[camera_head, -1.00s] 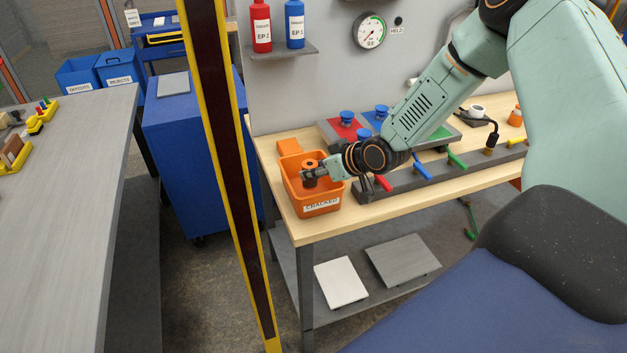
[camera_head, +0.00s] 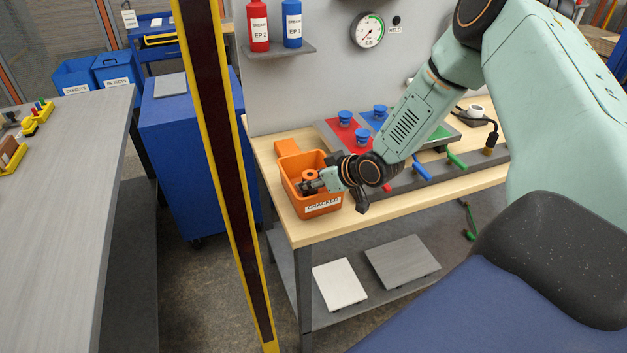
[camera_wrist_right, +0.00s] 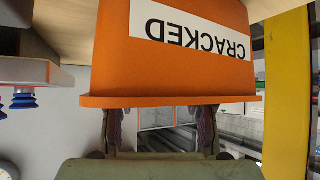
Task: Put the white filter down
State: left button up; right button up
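My right gripper (camera_head: 312,187) reaches from the right over the orange bin (camera_head: 322,209), whose label reads CRACKED. A round part with an orange ring-shaped top (camera_head: 309,175) is at its fingers, inside the bin's outline. I cannot tell whether it touches the bin floor. No white filter is clearly visible. In the right wrist view, the bin (camera_wrist_right: 170,80) appears upside down and hides the fingertips; the two fingers (camera_wrist_right: 160,130) stand apart at their bases. Whether they grip the part is hidden. My left gripper is out of view.
The bin stands at the left end of a wooden bench (camera_head: 305,237). A grey rail with coloured handles and a panel with blue knobs (camera_head: 344,118) lie right of it. A yellow-edged post (camera_head: 222,170) stands left of the bench. A grey table (camera_head: 60,200) is farther left.

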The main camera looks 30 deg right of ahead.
jog(key=shift+s+a+r, duration=0.1)
jog(key=shift+r, duration=0.25)
jog(key=shift+p+v, duration=4.6)
jog(key=shift+v, duration=1.4)
jog(key=s+a+f+m+g, duration=0.2)
jog(key=s+a+f+g, duration=0.3)
jog(key=s+a+f, duration=0.5)
jog(key=s+a+g+h, duration=0.1)
jog(key=s+a+g, duration=0.1)
jog(key=s, duration=0.7)
jog(key=s+a+f+m+g+h, duration=0.1)
jog(key=s+a+g, duration=0.1)
jog(key=s, duration=0.8)
jog(key=shift+s+a+f+g, duration=0.25)
jog(key=shift+a+g, duration=0.15)
jog(key=shift+a, duration=0.5)
jog(key=shift+d+f, duration=0.1)
jog(key=shift+d, duration=0.05)
